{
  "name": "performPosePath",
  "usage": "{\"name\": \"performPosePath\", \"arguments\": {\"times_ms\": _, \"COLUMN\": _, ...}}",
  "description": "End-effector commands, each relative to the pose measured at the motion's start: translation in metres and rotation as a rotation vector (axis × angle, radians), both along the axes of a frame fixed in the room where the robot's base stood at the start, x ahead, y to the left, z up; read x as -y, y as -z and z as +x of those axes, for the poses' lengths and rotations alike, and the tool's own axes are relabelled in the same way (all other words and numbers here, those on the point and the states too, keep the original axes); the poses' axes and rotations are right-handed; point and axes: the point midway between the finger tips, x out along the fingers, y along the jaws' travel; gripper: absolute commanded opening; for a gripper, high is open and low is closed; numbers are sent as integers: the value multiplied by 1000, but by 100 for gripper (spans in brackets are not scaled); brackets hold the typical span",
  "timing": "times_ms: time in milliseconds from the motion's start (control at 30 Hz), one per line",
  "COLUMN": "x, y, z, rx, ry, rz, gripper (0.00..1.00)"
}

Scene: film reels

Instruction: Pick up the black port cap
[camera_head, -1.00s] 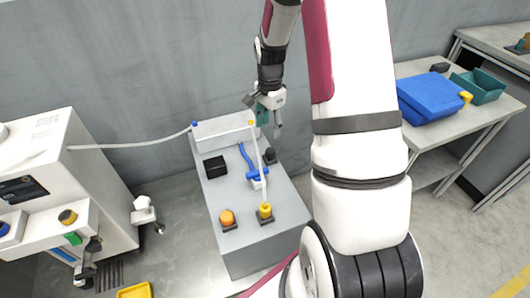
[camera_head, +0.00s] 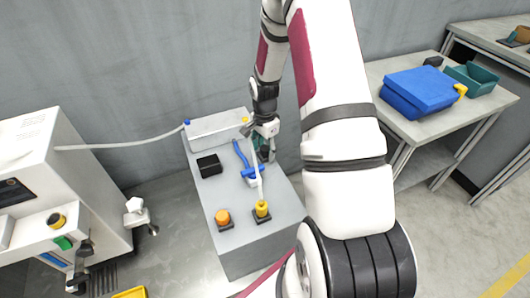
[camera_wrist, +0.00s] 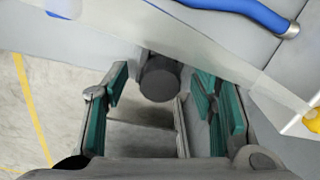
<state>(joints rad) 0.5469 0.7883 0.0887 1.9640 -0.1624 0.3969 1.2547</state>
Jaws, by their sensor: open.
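The black port cap (camera_wrist: 160,80) shows in the wrist view as a dark round cylinder, set between the two fingers of my gripper (camera_wrist: 162,92). The fingers have green pads and are apart, with visible space on both sides of the cap. Whether a pad touches it I cannot tell. In the head view my gripper (camera_head: 265,138) is over the right edge of the grey bench (camera_head: 285,225), at its far end, and largely hides the cap there.
A pale translucent strip (camera_wrist: 215,62) crosses close above the cap. On the bench are a blue handled piece (camera_head: 241,155), a black box (camera_head: 209,165), an orange knob (camera_head: 222,217) and a yellow-topped fitting (camera_head: 262,208). A blue case (camera_head: 418,92) lies on the right table.

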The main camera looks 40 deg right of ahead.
Motion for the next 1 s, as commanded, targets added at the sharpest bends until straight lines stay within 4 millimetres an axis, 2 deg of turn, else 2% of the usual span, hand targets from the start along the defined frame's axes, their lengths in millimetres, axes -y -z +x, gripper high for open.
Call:
{"name": "performPosePath", "arguments": {"times_ms": 167, "x": 0, "y": 0, "z": 0, "rx": 1, "ry": 1, "rz": -1, "gripper": 52}}
{"name": "performPosePath", "arguments": {"times_ms": 267, "x": 0, "y": 0, "z": 0, "rx": 1, "ry": 1, "rz": -1, "gripper": 34}}
{"name": "performPosePath", "arguments": {"times_ms": 367, "x": 0, "y": 0, "z": 0, "rx": 1, "ry": 1, "rz": -1, "gripper": 11}}
{"name": "performPosePath", "arguments": {"times_ms": 767, "x": 0, "y": -2, "z": 0, "rx": 1, "ry": 0, "rz": -1, "gripper": 11}}
{"name": "performPosePath", "arguments": {"times_ms": 1000, "x": 1, "y": -20, "z": 0, "rx": 2, "ry": 2, "rz": -2, "gripper": 11}}
